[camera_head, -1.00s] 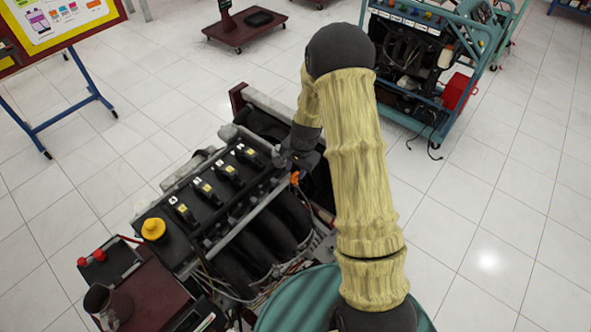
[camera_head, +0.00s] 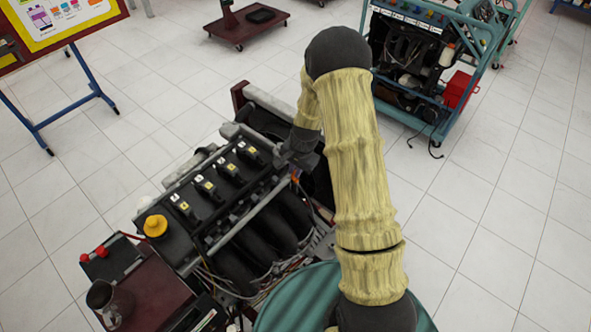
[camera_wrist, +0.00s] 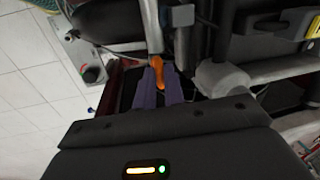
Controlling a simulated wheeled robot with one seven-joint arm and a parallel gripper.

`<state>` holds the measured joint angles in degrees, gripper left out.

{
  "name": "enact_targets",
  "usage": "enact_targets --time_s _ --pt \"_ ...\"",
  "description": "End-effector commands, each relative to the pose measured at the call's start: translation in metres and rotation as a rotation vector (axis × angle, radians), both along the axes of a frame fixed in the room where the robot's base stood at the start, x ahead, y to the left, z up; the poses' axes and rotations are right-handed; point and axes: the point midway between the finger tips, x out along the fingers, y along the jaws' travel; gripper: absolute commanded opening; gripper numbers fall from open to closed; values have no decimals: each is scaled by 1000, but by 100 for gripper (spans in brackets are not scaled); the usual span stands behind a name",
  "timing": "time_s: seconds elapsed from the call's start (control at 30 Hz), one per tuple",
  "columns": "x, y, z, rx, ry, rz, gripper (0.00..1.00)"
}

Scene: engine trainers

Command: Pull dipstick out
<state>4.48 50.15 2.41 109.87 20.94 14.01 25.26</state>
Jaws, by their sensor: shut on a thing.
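The dipstick has an orange handle (camera_wrist: 157,66), seen in the wrist view between the two purple fingers of my gripper (camera_wrist: 160,76). The gripper is shut on it. In the head view my gripper (camera_head: 294,166) is at the right side of the engine (camera_head: 262,198), and only a small bit of orange shows below it. The dipstick's lower part is hidden, so I cannot tell how much of it sits in the engine.
A yellow cap (camera_head: 155,226) sits on the engine's near left corner. Another engine trainer (camera_head: 415,60) stands at the back right. Floor at right is clear.

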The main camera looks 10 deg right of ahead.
Motion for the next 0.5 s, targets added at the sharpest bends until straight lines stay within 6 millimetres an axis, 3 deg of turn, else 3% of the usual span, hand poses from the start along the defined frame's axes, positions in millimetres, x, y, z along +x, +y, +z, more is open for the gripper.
enact_targets --time_s 0.3,0.5 --pt "1 0 68 -1 -5 2 0" --pt "1 0 86 -1 -2 3 0"
